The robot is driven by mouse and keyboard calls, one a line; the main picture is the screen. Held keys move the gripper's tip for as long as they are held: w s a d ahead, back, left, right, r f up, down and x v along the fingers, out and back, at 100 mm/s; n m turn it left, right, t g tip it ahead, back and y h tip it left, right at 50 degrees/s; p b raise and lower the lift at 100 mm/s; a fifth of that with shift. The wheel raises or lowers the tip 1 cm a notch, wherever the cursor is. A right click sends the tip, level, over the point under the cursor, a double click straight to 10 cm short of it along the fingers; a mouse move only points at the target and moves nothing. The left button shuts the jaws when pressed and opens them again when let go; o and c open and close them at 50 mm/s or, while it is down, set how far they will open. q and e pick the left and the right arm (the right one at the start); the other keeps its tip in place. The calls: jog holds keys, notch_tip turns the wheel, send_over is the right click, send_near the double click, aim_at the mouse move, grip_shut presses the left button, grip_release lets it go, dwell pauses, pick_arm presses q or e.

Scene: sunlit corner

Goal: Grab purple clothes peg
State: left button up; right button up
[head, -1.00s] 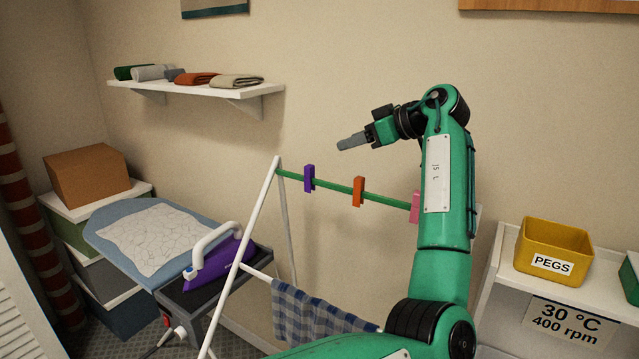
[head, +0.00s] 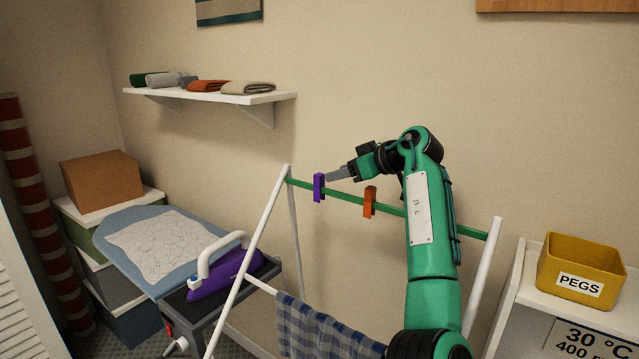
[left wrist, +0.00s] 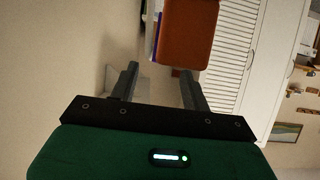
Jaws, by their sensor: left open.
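The purple clothes peg (head: 319,187) is clipped upright on the green rail (head: 340,195) of the drying rack, near its left end. My left gripper (head: 336,176) is just right of the peg in the head view, fingers pointing left at it. It also shows in the left wrist view (left wrist: 159,70), with its two fingers apart and nothing seen between them. I cannot tell whether the fingertips touch the peg. An orange peg (head: 370,201) sits on the rail further right, below my gripper. My right gripper is not in view.
The white rack frame (head: 268,220) stands left of the peg, with a checked cloth (head: 320,335) lower down. An ironing board (head: 112,222) with a purple iron (head: 222,276) is at left. A yellow pegs box (head: 580,265) is at right. Bare wall lies behind the rail.

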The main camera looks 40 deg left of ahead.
aim_at(322, 177)
pick_arm(q)
jog(key=shift+s+a, duration=0.15)
jog(key=shift+a, duration=0.25)
jog(key=p+x, duration=0.2)
jog(key=x, duration=0.1)
jog(key=shift+a+f, duration=0.1)
jog(key=shift+a, duration=0.25)
jog(key=shift+a+f, duration=0.3)
jog(key=shift+a, duration=0.05)
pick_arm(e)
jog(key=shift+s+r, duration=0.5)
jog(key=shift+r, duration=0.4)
pick_arm(q)
jog(key=shift+d, duration=0.1)
jog(key=shift+c, duration=0.2)
grip_shut()
